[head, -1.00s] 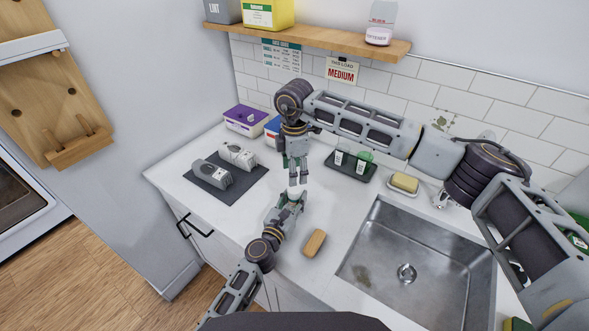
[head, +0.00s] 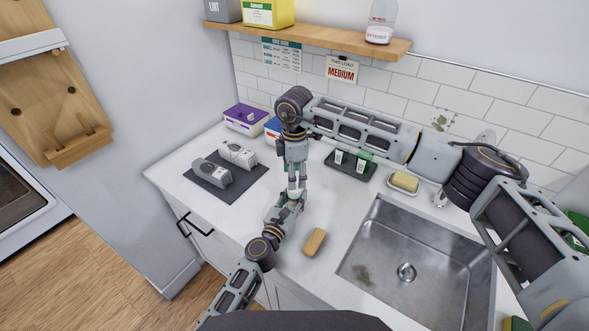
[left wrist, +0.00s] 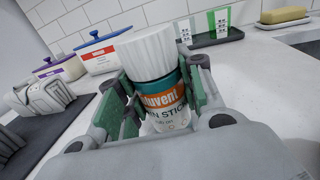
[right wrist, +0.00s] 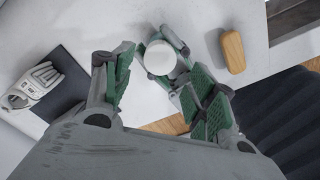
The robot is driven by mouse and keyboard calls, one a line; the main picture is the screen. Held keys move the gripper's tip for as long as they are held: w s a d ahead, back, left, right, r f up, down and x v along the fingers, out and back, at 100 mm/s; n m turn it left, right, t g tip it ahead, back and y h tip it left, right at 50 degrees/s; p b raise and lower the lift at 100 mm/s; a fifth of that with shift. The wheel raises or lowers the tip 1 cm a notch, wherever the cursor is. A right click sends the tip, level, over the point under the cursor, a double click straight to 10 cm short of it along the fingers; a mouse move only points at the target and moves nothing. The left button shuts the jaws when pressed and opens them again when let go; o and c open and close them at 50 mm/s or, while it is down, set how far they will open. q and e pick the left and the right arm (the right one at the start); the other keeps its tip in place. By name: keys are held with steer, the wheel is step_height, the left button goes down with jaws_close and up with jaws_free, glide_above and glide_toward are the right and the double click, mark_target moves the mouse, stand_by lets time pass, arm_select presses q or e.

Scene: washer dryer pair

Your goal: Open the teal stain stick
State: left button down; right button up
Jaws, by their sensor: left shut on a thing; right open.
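The teal stain stick (left wrist: 172,100) has a teal and orange label and a white ribbed cap (left wrist: 150,52). It stands roughly upright in my left gripper (left wrist: 155,95), which is shut around its body. My left gripper also shows in the head view (head: 290,199), above the counter. My right gripper (head: 297,184) points down just above it. In the right wrist view the round cap top (right wrist: 160,58) lies between the open fingers of my right gripper (right wrist: 161,88), with visible gaps on both sides. In the head view the grippers mostly hide the stick.
A dark mat (head: 245,187) with grey devices lies left. A wooden-backed brush or block (head: 314,242) lies near the front edge, beside the sink (head: 415,275). A dark tray (head: 350,171), a yellow bar in a dish (head: 404,182) and lidded tubs (head: 245,119) stand at the back.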

mark_target(295, 200)
steer(key=shift+f, duration=2.95)
steer(key=c, duration=1.1)
steer(key=shift+o, duration=0.2)
steer(key=shift+n, duration=0.3)
steer(key=n, duration=0.3)
steer(key=shift+n, duration=0.3)
